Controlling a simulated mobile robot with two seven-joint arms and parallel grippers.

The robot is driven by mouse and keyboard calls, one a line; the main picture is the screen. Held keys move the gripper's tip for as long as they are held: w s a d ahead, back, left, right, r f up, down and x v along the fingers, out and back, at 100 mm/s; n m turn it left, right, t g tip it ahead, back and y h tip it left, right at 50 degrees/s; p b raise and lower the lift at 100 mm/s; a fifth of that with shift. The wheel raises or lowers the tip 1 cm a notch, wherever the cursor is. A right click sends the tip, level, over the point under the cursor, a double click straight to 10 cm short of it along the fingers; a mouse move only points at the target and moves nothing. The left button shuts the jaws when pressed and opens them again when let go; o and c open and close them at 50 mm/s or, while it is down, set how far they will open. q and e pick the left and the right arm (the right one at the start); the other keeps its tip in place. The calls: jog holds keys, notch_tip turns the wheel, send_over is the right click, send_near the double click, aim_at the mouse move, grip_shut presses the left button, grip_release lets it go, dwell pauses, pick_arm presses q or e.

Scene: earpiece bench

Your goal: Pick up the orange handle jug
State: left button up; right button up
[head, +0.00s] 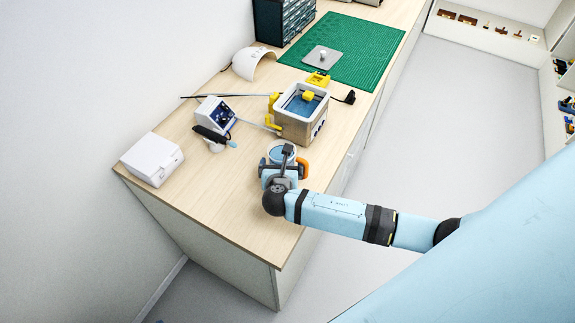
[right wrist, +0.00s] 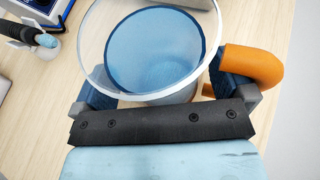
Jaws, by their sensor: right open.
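The jug (head: 281,150) is a clear, round vessel with a blue inside, upright on the bench. Its orange handle (head: 304,168) points right in the head view. My right gripper (head: 284,172) is open at the jug, partly covering it. In the right wrist view the jug (right wrist: 160,50) stands between the spread fingers of the gripper (right wrist: 163,88). The right finger lies beside the orange handle (right wrist: 252,68), between it and the jug's body; whether either finger touches is unclear. My left gripper is out of view.
A water bath with a yellow clip (head: 300,118) stands behind the jug. A soldering station (head: 215,114) and white box (head: 152,158) stand to the left. A green mat (head: 345,50) lies farther back. Bare wood (head: 225,190) lies at the front left.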

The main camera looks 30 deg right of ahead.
jog(key=shift+w+d, duration=0.15)
jog(key=c, duration=1)
jog(key=shift+c, duration=1)
jog(key=shift+r, duration=0.2)
